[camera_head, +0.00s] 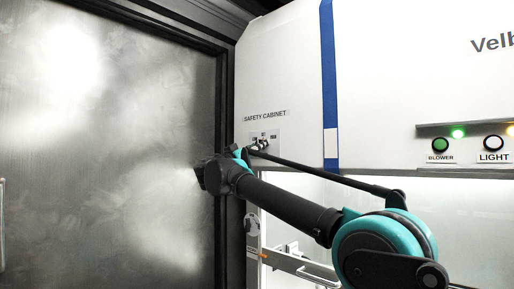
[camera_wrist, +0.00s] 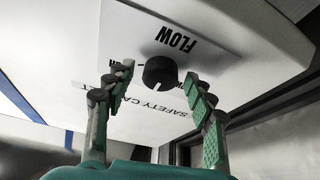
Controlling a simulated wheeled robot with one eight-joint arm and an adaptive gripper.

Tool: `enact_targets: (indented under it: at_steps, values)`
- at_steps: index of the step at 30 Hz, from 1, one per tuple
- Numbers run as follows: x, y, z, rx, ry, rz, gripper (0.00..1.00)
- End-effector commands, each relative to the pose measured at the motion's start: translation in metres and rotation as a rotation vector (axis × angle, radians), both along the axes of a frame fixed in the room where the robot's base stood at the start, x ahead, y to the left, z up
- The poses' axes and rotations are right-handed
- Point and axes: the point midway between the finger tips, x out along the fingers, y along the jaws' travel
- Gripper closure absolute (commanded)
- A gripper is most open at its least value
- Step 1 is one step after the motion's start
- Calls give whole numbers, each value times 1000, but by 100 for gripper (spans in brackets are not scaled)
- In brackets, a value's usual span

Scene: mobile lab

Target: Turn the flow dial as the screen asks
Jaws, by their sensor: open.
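The flow dial (camera_wrist: 160,72) is a round black knob with a white pointer mark, on a white plate labelled FLOW. In the wrist view it sits between and beyond my open fingers. My gripper (camera_wrist: 158,84) is open and empty, one finger on each side of the dial, and no contact shows. In the head view my gripper (camera_head: 258,146) is at the small panel (camera_head: 272,134) under the SAFETY CABINET label, and it covers most of the dial. No screen with a request is readable in either view.
The white cabinet (camera_head: 285,65) has a blue vertical stripe (camera_head: 328,70). A green BLOWER button (camera_head: 440,144) and a white LIGHT button (camera_head: 493,143) are on the right, with lit lamps above. A large metal door (camera_head: 100,150) stands close on the left.

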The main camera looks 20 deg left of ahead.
Motion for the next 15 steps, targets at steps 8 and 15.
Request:
enact_targets:
  at_steps: [8, 15]
  values:
    - [0, 0, 0, 0, 0, 0, 63]
    - [0, 0, 0, 0, 0, 0, 93]
